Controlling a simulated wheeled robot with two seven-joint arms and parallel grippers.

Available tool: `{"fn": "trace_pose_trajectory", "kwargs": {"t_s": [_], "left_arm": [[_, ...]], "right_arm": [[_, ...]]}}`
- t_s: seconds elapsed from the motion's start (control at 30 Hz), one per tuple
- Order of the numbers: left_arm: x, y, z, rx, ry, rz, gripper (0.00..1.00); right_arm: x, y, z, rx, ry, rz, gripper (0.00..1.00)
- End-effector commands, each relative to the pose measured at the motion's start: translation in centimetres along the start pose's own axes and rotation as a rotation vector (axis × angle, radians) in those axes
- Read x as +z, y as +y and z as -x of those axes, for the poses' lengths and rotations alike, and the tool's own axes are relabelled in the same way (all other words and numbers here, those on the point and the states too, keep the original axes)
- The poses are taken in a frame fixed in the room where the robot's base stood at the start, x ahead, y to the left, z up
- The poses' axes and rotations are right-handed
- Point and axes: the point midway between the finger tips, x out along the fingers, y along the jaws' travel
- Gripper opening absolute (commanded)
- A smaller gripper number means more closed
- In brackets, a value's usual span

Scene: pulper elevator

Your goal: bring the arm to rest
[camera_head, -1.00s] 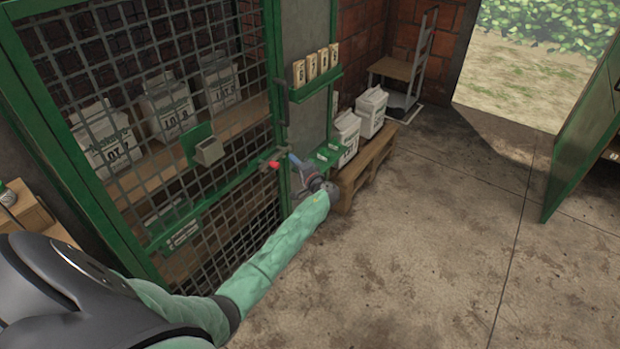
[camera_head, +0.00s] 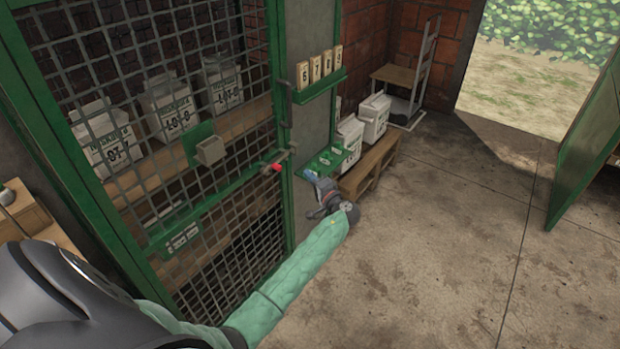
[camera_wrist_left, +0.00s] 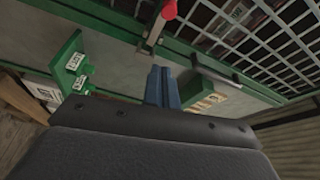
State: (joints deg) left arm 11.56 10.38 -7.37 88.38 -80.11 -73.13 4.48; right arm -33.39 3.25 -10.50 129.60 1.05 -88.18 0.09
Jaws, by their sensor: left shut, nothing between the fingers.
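My left arm reaches across the lower middle of the head view in a green sleeve. My left gripper (camera_head: 314,181) is in front of the grey panel, just below and right of the red-tipped latch (camera_head: 278,167) on the green mesh door (camera_head: 205,192). Its blue fingers (camera_wrist_left: 162,88) are together and empty in the left wrist view. The latch's red end (camera_wrist_left: 169,10) shows above the fingertips there, apart from them. The mesh door looks closed. My right gripper is in neither view.
A small green ledge with tags (camera_head: 325,158) sits close behind the gripper. A shelf with numbered blocks (camera_head: 318,86) is above it. The concrete floor (camera_head: 450,240) at right is clear.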

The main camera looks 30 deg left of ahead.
Motion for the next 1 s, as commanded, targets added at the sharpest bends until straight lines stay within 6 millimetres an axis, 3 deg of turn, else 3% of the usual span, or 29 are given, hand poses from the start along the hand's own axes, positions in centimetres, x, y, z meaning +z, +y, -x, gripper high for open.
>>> {"fn": "trace_pose_trajectory", "kwargs": {"t_s": [0.47, 0.67, 0.87, 1.0], "left_arm": [[0.3, 0.1, 0.0, 0.005, -0.016, -0.01, 0.0], [0.9, 1.5, 0.5, 0.163, -0.066, 0.048, 0.0], [-0.5, 0.6, 3.6, 0.441, -0.08, 0.201, 0.0], [-1.0, 0.4, 8.1, 0.664, -0.059, 0.289, 0.0]], "right_arm": [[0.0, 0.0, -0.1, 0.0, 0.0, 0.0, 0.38], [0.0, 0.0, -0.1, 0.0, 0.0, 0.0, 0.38], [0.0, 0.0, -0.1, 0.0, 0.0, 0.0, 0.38], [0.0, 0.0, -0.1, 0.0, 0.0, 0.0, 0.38]]}}
